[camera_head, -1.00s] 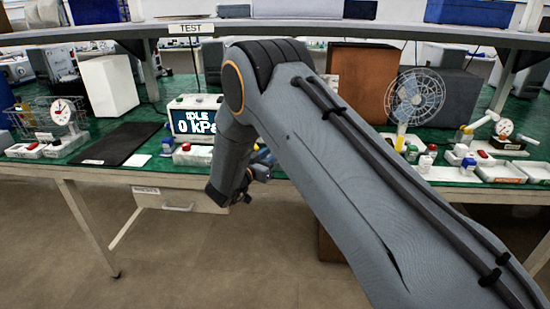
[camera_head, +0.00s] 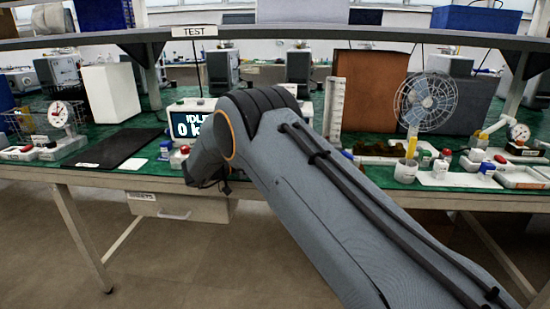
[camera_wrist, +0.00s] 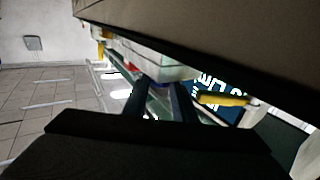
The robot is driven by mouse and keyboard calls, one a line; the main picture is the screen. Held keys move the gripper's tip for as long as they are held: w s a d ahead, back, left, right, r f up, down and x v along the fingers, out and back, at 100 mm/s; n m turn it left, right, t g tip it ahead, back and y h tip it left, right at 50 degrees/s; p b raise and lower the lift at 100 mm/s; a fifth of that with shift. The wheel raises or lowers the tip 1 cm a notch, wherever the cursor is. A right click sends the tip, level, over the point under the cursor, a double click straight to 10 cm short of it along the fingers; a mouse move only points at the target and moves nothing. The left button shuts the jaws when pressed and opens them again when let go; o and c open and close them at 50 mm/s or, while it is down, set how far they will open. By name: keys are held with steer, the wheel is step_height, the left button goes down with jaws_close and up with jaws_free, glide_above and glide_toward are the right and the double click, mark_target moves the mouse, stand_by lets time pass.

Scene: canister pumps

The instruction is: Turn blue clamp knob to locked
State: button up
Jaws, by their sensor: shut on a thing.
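In the wrist view my gripper (camera_wrist: 158,103) has its two dark fingers on either side of a small blue part, the blue clamp knob (camera_wrist: 159,85), and is shut on it. Only a sliver of the knob shows, so I cannot read its setting. A yellow handle (camera_wrist: 223,99) lies just right of the fingers. A pale body (camera_wrist: 165,68) and a red part (camera_wrist: 133,68) are beyond them. In the head view my arm crosses the middle and hides the gripper and the knob.
A fan (camera_head: 427,100), brown box (camera_head: 370,88) and another blue knob (camera_head: 487,168) are right. A shelf (camera_head: 330,33) spans above.

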steer(key=o, duration=1)
steer(key=shift+o, duration=0.2)
steer(key=shift+r+t+p, duration=0.1)
steer(key=shift+t+p, duration=0.2)
steer(key=shift+p, duration=0.1)
